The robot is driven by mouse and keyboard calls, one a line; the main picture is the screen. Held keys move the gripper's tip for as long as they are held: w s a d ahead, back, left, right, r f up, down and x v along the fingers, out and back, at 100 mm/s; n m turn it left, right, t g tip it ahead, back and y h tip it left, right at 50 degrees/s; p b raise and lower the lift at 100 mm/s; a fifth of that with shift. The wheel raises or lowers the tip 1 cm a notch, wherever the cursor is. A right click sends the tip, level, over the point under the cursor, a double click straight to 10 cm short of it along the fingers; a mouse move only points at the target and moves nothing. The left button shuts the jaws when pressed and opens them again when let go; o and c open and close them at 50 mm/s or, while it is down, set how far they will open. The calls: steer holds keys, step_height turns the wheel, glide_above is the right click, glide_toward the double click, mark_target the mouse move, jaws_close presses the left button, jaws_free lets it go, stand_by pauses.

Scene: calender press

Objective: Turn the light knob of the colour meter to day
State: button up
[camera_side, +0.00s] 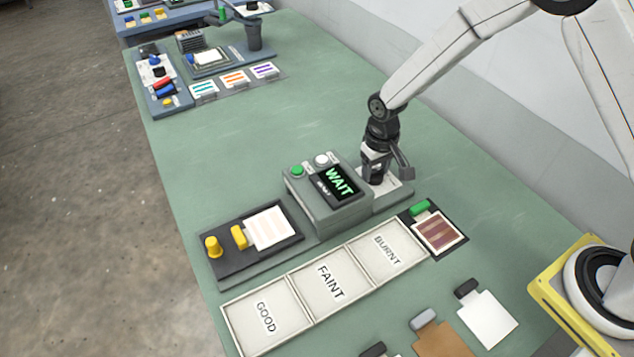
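The colour meter appears to be the grey box (325,208) in the middle of the bench. Its dark screen (339,182) reads WAIT in green. A green round button (297,171) and a white round knob or button (321,159) sit on its top, each beside a small label too small to read. I cannot tell for sure which control is the light knob, or its setting. My gripper (385,176) points down just right of the box, low over a pale plate (392,199). It is apart from both round controls. Its fingers are partly hidden, and I see nothing clearly held.
The green bench (240,140) is clear behind the meter.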

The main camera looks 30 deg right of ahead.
jaws_close()
steer(key=shift+n, duration=0.5)
steer(key=n, duration=0.3)
steer(key=shift+n, duration=2.5)
steer(key=o, duration=0.8)
jaws_free()
steer(key=shift+o, duration=0.2)
